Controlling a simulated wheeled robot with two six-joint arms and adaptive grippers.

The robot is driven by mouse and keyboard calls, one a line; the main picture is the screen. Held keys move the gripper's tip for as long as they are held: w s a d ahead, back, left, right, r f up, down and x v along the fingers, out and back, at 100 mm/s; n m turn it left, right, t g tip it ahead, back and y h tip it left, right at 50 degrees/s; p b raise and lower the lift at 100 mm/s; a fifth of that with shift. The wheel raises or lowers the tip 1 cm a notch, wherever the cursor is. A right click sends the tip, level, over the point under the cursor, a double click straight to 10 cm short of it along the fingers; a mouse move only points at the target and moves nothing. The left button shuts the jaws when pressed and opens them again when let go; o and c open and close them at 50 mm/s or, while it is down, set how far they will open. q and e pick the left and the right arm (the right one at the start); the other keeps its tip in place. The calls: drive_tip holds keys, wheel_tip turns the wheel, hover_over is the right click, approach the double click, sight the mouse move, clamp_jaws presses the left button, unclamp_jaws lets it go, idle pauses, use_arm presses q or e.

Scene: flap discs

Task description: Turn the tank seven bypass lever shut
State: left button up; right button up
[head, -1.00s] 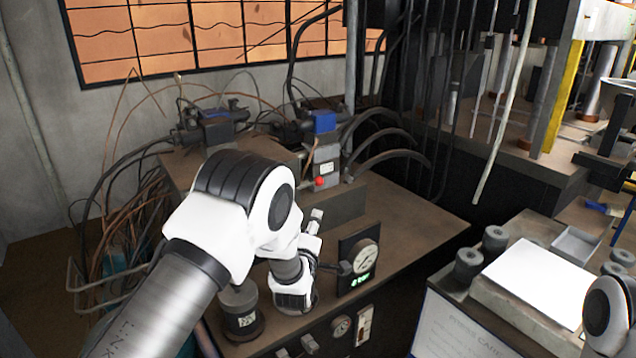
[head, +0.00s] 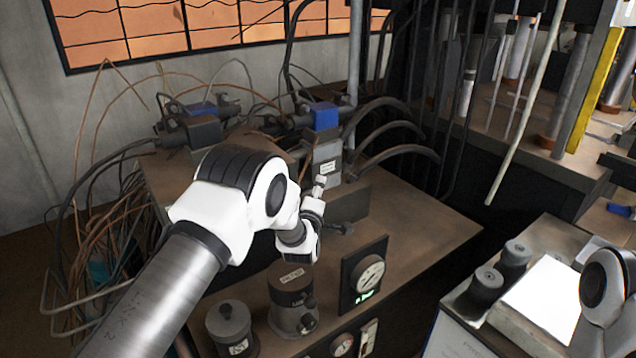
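My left arm reaches in from the lower left over the brown bench. Its white wrist hides most of the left gripper; a small dark part beside the wrist (head: 341,228) may be its fingers, and I cannot tell whether they are open. Below the wrist stands a dark grey canister (head: 287,318) with a brown top, a small label and dark knobs on its right side. A second grey canister (head: 229,325) stands to its left. I cannot make out which part is the tank seven bypass lever. My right gripper is out of view.
A gauge panel (head: 364,273) with a green display stands right of the canisters. Blocks with blue parts (head: 324,117), hoses and loose cables crowd the back. The bench (head: 425,225) is clear at right. A white plate (head: 545,300) lies beyond a gap, near my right arm.

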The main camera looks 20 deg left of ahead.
use_arm(q)
drive_tip(key=w, duration=0.2)
drive_tip(key=w+f, duration=0.1)
drive_tip(key=shift+w+a, duration=0.15)
drive_tip(key=shift+a, duration=0.2)
drive_tip(key=shift+s+d+r, duration=0.1)
drive_tip(key=shift+s+r, duration=0.15)
clamp_jaws()
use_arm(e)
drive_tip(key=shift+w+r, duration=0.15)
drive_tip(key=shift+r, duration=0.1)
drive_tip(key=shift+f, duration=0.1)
